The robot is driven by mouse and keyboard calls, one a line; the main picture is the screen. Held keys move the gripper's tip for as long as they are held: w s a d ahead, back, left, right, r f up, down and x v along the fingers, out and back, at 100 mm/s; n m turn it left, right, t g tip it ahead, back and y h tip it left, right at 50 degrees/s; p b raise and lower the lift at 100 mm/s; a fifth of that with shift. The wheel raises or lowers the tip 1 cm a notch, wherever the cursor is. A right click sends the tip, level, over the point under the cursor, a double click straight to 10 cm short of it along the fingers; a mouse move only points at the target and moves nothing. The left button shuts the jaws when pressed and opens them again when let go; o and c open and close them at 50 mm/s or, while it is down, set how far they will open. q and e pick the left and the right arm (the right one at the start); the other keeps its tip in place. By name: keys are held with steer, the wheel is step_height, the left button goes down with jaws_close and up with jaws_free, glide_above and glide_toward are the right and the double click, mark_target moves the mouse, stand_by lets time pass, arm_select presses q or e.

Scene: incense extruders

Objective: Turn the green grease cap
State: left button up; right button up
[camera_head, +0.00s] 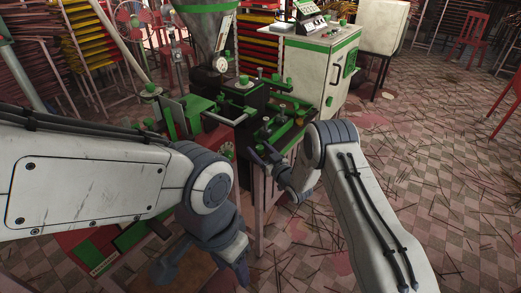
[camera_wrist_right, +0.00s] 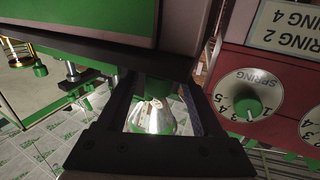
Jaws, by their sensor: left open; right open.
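In the right wrist view, a green cap (camera_wrist_right: 158,88) sits on a shiny metal cone (camera_wrist_right: 153,118), under the dark edge of a machine. My right gripper (camera_wrist_right: 162,95) is open, with one finger on each side of the cap and cone. I cannot tell whether the fingers touch it. In the head view, my right gripper (camera_head: 264,154) is at the near side of the green and black extruder machine (camera_head: 245,95); the cap cannot be made out there. My left gripper (camera_head: 205,272) is open and empty, low at the bottom of the head view.
A red panel (camera_wrist_right: 265,70) with a green spring knob (camera_wrist_right: 248,108) is close to the right of my right gripper. A white and green cabinet (camera_head: 318,70) stands behind the machine. The tiled floor (camera_head: 430,170) at right is strewn with sticks but otherwise open.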

jaws_close()
stand_by(0.4)
steer(key=m+t+h+b, duration=0.1)
steer(key=m+h, duration=0.1)
steer(key=h, duration=0.1)
steer(key=m+t+h+b, duration=0.1)
steer(key=m+h, duration=0.1)
steer(key=shift+a+f+h, duration=0.15)
steer(key=shift+a+h, duration=0.05)
steer(key=shift+h, duration=0.2)
steer(key=m+h+b, duration=0.1)
steer(key=m+h, duration=0.1)
steer(key=h, duration=0.2)
steer(key=m+h+b, duration=0.2)
steer(key=m+h, duration=0.1)
steer(key=shift+h+b, duration=0.3)
steer(key=shift+h, duration=0.1)
steer(key=shift+d+m+g+h+b, duration=0.1)
steer(key=shift+m+g+h+b, duration=0.4)
steer(key=shift+m+h, duration=0.6)
steer(key=shift+h, duration=0.4)
jaws_free()
